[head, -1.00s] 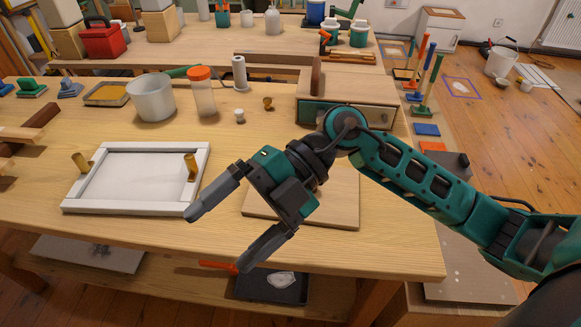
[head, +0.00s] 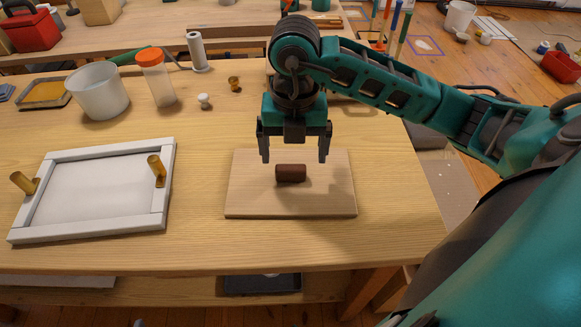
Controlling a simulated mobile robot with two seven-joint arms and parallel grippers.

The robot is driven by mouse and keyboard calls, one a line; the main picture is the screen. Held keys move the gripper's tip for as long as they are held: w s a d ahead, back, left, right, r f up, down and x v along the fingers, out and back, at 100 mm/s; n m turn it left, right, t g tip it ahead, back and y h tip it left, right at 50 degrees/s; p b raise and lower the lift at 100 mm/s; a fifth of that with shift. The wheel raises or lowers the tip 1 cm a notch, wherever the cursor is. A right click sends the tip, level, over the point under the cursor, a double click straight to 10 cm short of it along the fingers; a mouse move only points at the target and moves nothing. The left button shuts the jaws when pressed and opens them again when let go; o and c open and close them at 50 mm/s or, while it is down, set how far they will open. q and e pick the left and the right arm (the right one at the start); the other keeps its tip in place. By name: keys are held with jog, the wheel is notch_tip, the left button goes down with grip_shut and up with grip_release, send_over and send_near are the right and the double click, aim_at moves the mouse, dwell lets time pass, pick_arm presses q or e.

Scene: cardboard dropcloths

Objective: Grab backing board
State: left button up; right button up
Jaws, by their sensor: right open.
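The backing board (head: 250,200) is a flat, pale wooden board lying on the workbench, right of the white frame. A dark brown block (head: 291,173), like a handle, sits on its middle. My right gripper (head: 294,158) points down above the board, at its far side. Its two fingers are spread apart with nothing between them, just above and behind the brown block. Whether the fingertips touch the board I cannot tell. My left gripper is out of view.
A white frame (head: 155,222) with two brass-coloured pegs lies to the left. A white tub (head: 98,95), an orange-lidded jar (head: 156,80), a white knob (head: 204,101) and a brass knob (head: 235,84) stand behind. The bench (head: 195,200) between frame and board is clear.

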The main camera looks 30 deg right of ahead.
aim_at(291, 167)
jog(key=f, duration=0.5)
jog(key=shift+w+a+f, duration=0.15)
jog(key=shift+w+f, duration=0.05)
jog(key=shift+f, duration=0.15)
jog(key=shift+c, duration=0.2)
jog(key=shift+r, duration=0.1)
jog(key=c, duration=1)
